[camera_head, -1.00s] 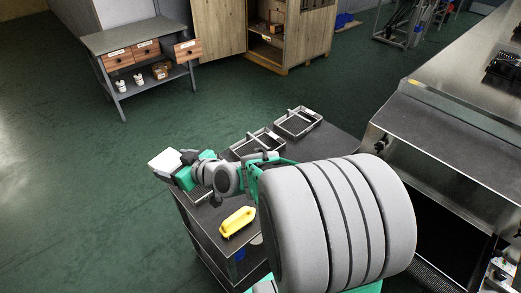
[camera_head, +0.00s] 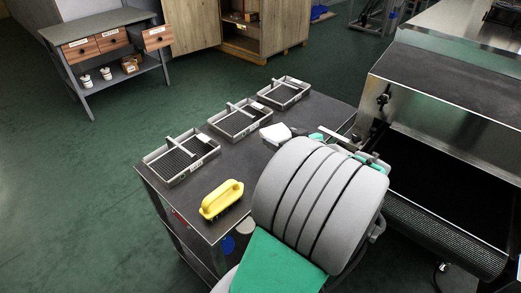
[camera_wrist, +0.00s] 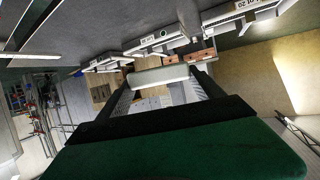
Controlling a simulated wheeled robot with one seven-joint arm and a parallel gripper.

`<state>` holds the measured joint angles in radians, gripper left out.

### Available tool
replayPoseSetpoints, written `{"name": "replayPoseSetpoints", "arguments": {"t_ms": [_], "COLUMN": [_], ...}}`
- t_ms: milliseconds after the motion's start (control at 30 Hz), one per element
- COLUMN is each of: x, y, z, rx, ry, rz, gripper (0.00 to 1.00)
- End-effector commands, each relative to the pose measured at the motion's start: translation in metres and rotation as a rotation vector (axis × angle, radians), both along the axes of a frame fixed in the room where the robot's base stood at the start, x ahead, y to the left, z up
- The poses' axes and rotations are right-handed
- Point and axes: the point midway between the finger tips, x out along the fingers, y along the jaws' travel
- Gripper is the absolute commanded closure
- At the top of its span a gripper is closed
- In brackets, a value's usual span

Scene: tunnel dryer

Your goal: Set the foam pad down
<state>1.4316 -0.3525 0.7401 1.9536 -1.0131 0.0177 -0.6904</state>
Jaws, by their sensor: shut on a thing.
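The white foam pad (camera_head: 276,132) is held in my gripper (camera_wrist: 160,82), above or beside the right part of the dark cart top (camera_head: 240,165). In the wrist view the pad (camera_wrist: 155,74) shows as a pale bar between the two dark fingers. My thick grey arm covers much of the gripper in the head view. I cannot tell how high the pad is above the cart.
Three metal trays (camera_head: 181,158) (camera_head: 238,120) (camera_head: 284,93) with dark insides stand along the cart's far edge. A yellow-handled brush (camera_head: 221,199) lies near its front. The dryer's dark belt (camera_head: 440,175) is at right. A workbench (camera_head: 95,27) stands far left.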

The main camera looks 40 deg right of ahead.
Motion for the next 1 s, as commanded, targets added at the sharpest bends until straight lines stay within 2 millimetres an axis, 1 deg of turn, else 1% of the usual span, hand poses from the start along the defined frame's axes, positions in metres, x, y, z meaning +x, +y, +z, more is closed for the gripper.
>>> {"name": "replayPoseSetpoints", "arguments": {"t_ms": [33,100,167,267,400,467,500,600,700,867,900,1000], "x": [-0.011,-0.018,-0.015,0.005,0.045,0.062,0.073,0.091,0.105,0.116,0.119,0.117], "y": [-0.01,-0.016,-0.018,-0.02,-0.027,-0.031,-0.032,-0.037,-0.04,-0.043,-0.043,-0.044], "z": [-0.013,-0.015,-0.016,-0.023,-0.041,-0.049,-0.054,-0.08,-0.097,-0.111,-0.116,-0.134], "rx": [-0.003,-0.004,-0.004,-0.001,-0.001,-0.001,-0.002,0.001,-0.002,-0.003,-0.001,0.0], "ry": [0.0,0.0,0.0,0.0,0.001,0.001,0.002,0.003,0.001,0.0,0.001,0.002], "rz": [-0.022,-0.033,-0.035,-0.029,-0.027,-0.029,-0.028,-0.031,-0.033,-0.034,-0.035,-0.038], "gripper": [0.61,0.61,0.61,0.61,0.61,0.61,0.61,0.61,0.61,0.61,0.61,0.61]}}
